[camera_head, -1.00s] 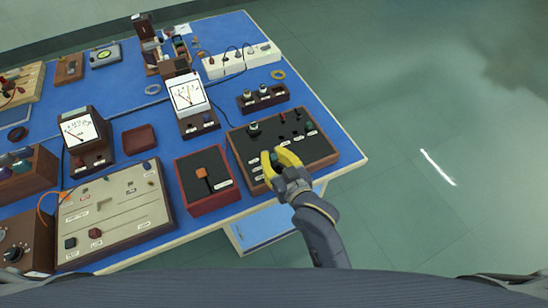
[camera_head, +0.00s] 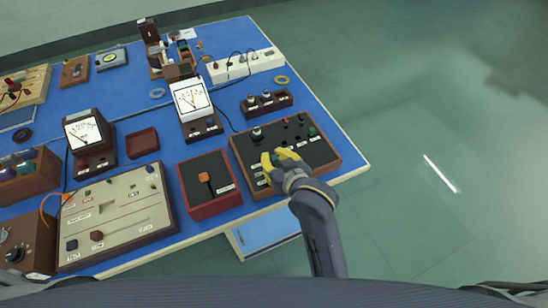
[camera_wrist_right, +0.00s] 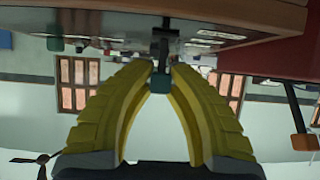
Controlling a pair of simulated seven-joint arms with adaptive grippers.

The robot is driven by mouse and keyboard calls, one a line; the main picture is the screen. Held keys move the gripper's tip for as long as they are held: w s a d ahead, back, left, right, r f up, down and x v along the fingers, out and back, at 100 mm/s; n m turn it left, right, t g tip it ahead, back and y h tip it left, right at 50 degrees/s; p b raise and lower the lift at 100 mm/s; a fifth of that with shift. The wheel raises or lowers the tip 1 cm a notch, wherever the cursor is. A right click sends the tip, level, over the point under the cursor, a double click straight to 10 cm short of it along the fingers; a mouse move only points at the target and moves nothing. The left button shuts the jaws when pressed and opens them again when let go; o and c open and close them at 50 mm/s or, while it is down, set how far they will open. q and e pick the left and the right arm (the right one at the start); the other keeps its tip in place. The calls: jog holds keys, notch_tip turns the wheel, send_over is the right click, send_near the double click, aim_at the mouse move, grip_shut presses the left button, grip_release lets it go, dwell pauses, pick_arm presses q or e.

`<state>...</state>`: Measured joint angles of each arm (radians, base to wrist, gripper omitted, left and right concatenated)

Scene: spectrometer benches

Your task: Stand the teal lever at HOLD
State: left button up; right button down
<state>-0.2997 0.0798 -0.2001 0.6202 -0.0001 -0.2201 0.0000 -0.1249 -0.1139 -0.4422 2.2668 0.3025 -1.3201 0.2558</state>
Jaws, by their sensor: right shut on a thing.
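The teal lever (camera_head: 275,160) is on the dark-topped wooden panel box (camera_head: 320,152) at the table's right front corner. My right gripper (camera_head: 271,159), with yellow fingers, is shut on the lever's teal knob. In the right wrist view the knob (camera_wrist_right: 160,83) sits between the two yellow fingers, with its dark stem running into the panel. White labels (camera_wrist_right: 208,41) lie beside the stem; I cannot read them. The fingers hide part of the lever in the head view. My left gripper does not show.
A red box with an orange-knobbed lever (camera_head: 205,178) stands just left of the panel. A meter (camera_head: 190,98) stands behind. Clear floor lies beyond the table's right edge.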

jog(key=c, duration=1.3)
grip_release()
jog(key=shift+v, duration=3.75)
jog(key=s+d+f+n+g+h, duration=0.1)
jog(key=s+d+f+h, duration=0.3)
jog(key=d, duration=0.6)
jog(key=s+d+f+g+h, duration=0.25)
jog(key=s+d+f, duration=0.25)
jog(key=d, duration=0.5)
jog(key=s+d+f+n+g+h, duration=0.1)
jog(key=s+d+f+h, duration=0.35)
jog(key=d, duration=0.55)
jog(key=s+a+f+g+y, duration=0.1)
jog(key=a+f+y, duration=0.15)
jog(key=f, duration=1.35)
jog(key=s+a+f+g+y, duration=0.15)
jog(key=a+f, duration=0.25)
jog(key=f, duration=1.2)
jog(key=s+f+m+g, duration=0.1)
jog(key=s+f, duration=0.5)
jog(key=s, duration=0.1)
jog(key=s+f+m+g+y, duration=0.1)
jog(key=s+f, duration=0.6)
jog(key=s+f+m, duration=0.1)
jog(key=s+f, duration=0.6)
jog(key=shift+s+d+f+g+y, duration=0.2)
jog(key=shift+s+g+y, duration=0.1)
jog(key=shift+s+g, duration=0.1)
